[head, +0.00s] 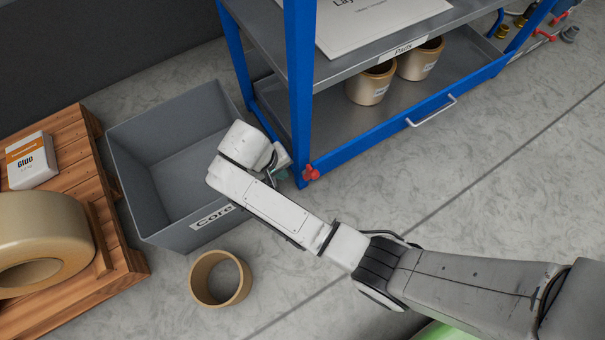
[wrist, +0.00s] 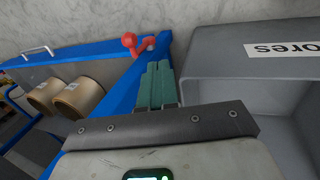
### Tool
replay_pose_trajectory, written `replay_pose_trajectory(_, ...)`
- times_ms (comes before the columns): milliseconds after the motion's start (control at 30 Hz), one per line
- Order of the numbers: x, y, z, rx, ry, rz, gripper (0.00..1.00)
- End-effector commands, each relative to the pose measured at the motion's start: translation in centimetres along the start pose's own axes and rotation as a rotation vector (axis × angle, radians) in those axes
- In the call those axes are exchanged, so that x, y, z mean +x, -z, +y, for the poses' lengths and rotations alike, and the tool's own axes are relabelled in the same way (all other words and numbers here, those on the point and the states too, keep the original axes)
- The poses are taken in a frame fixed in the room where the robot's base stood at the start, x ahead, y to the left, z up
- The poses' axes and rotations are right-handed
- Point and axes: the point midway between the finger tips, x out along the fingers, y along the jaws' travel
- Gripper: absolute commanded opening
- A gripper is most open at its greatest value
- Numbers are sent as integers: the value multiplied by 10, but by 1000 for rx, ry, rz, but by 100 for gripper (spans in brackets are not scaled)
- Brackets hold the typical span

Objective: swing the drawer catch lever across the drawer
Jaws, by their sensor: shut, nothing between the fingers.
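The red catch lever (head: 311,173) sits at the low front corner of the blue rack, at the near end of the drawer front (head: 390,128). It also shows in the wrist view (wrist: 138,43), with its round knob to the left of its mount. The drawer has a pale bar handle (head: 432,110). My gripper (head: 284,174) is beside the rack corner, partly hidden behind my wrist in the head view. In the wrist view its teal fingers (wrist: 158,70) are together, empty, and point toward the lever with a small gap. Contact is not visible.
A grey bin labelled Cores (head: 150,225) stands left of the rack, close to my gripper. A loose core (head: 220,279) is on the floor. A wooden pallet (head: 110,285) is at the left.

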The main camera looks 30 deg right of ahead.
Motion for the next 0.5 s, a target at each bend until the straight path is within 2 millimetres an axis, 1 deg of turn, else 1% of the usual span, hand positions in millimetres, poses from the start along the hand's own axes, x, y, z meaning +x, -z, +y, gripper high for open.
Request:
replay_pose_trajectory(133, 4, 0, 0, 0, 0, -1, 0)
replay_pose_trajectory(233, 14, 0, -1, 0, 0, -1, 0)
replay_pose_trajectory(367, 36, -1, -1, 0, 0, -2, 0)
replay_pose_trajectory(500, 64, 0, -1, 0, 0, -2, 0)
